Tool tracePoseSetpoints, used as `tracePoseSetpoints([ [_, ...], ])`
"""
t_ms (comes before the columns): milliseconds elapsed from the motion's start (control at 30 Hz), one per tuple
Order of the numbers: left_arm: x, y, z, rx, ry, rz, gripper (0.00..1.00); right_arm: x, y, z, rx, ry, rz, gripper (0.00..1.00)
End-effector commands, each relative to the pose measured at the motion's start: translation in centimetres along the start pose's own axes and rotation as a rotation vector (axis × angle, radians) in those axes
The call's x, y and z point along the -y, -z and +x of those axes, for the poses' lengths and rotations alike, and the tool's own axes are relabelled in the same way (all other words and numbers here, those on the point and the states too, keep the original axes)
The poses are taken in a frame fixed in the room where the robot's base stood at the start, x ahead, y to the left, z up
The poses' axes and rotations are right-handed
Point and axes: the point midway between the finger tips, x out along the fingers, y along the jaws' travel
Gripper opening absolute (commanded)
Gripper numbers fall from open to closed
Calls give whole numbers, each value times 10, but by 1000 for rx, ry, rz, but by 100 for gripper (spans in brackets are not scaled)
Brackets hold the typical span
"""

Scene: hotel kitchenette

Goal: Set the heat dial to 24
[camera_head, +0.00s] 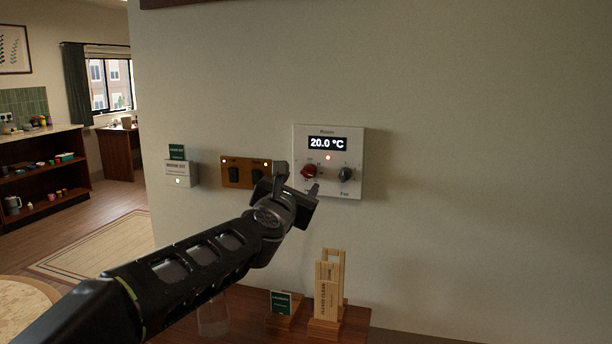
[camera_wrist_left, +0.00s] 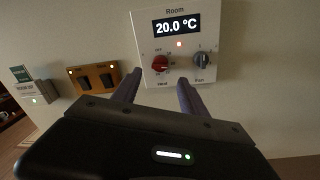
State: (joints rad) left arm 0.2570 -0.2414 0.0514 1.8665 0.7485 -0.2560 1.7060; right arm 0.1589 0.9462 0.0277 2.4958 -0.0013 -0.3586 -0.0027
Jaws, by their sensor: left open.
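The white thermostat panel (camera_head: 328,215) is on the wall, and its display (camera_head: 327,143) reads 20.0 °C. The red heat dial (camera_head: 309,172) is at the panel's lower left; it also shows in the left wrist view (camera_wrist_left: 160,63), above the word Heat. A dark grey fan dial (camera_head: 346,174) sits to its right, also in the left wrist view (camera_wrist_left: 202,60). My left gripper (camera_head: 298,180) is open in front of the panel's lower left. In the left wrist view its two fingers (camera_wrist_left: 158,90) are spread below the red dial, with nothing between them. My right gripper is not in view.
A brown two-switch plate (camera_head: 246,172) and a card-switch box (camera_head: 181,174) are left of the panel. Below stands a wooden shelf top (camera_head: 240,310) with a wooden holder (camera_head: 328,290) and a small green sign (camera_head: 281,303). The wall to the right is bare.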

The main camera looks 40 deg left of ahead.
Motion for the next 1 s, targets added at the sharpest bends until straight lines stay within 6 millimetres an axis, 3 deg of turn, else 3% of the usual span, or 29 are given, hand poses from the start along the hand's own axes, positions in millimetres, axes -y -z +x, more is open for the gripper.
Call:
tracePoseSetpoints([
  [500, 0, 0, 68, -2, 1, 2, 51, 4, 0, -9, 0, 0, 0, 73],
  [867, 0, 0, 75, -1, 0, 1, 51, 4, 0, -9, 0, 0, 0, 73],
  [1000, 0, 0, 75, 0, 0, 1, 41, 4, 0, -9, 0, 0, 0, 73],
])
